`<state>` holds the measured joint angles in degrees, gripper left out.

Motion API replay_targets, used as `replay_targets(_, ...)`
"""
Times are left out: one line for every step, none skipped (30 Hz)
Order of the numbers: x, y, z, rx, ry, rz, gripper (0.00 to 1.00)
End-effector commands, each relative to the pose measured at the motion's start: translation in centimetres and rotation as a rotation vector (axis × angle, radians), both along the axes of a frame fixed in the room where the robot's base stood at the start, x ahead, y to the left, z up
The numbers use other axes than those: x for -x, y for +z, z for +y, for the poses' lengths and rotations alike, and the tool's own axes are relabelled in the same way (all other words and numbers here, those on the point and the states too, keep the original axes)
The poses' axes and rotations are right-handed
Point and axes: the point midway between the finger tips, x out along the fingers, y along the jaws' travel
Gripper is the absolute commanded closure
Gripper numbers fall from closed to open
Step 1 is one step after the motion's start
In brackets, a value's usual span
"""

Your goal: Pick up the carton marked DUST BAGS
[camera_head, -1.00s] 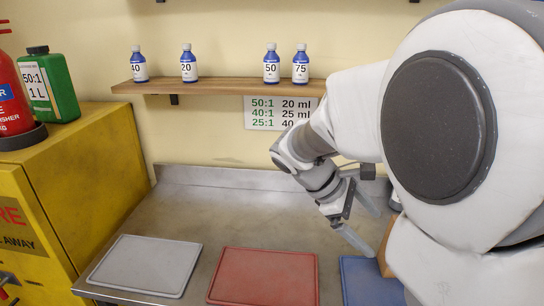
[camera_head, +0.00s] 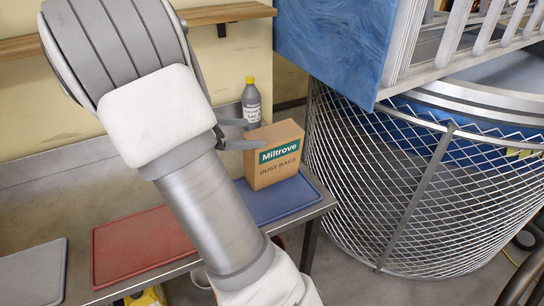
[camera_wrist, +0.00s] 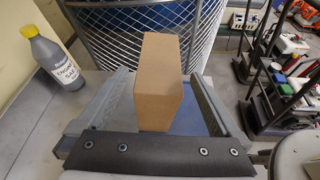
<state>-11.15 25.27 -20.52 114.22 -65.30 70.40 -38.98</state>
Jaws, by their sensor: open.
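The DUST BAGS carton (camera_head: 275,157) is a brown cardboard box with a teal Miltrove label. It stands upright on the blue mat (camera_head: 291,199) at the right end of the metal bench. In the wrist view the carton (camera_wrist: 160,82) shows its plain brown side, between the two fingers of my gripper (camera_wrist: 161,98). The fingers are apart, one on each side, with a gap visible at the left. In the head view my gripper (camera_head: 238,138) is at the carton's left upper side, partly hidden by my arm.
A grey bottle with a yellow cap (camera_head: 251,101) stands close behind the carton; it also shows in the wrist view (camera_wrist: 56,62). A wire mesh cage (camera_head: 400,190) stands just right of the bench. Red (camera_head: 135,245) and grey (camera_head: 33,275) mats lie further left.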

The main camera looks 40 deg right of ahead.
Motion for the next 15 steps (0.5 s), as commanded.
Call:
replay_targets(0.3,-0.5,-1.0,-0.001,-0.005,0.002,0.00)
replay_targets(0.5,-0.7,-1.5,0.000,-0.005,0.002,0.00)
replay_targets(0.5,-0.9,-2.0,-0.001,-0.003,0.001,0.00)
replay_targets(0.6,-1.0,-2.3,-0.001,-0.003,0.001,0.00)
replay_targets(0.6,-1.1,-2.6,-0.001,-0.003,0.001,0.00)
replay_targets(0.7,-1.3,-2.9,-0.001,-0.002,0.000,0.00)
replay_targets(0.7,-1.3,-3.0,-0.001,-0.001,0.000,0.00)
replay_targets(0.7,-1.4,-3.2,-0.001,-0.001,0.000,0.00)
replay_targets(0.7,-1.4,-3.3,-0.001,0.000,0.000,0.00)
replay_targets(0.8,-1.5,-3.5,-0.001,-0.001,0.000,0.00)
replay_targets(0.8,-1.5,-3.7,0.000,-0.001,0.000,0.00)
replay_targets(1.0,-1.7,-4.2,0.000,-0.003,0.000,0.00)
replay_targets(1.1,-1.9,-4.6,-0.001,-0.004,0.000,0.00)
replay_targets(1.2,-2.1,-5.0,-0.002,-0.005,0.001,0.00)
replay_targets(1.3,-2.3,-5.6,-0.001,-0.004,0.000,0.00)
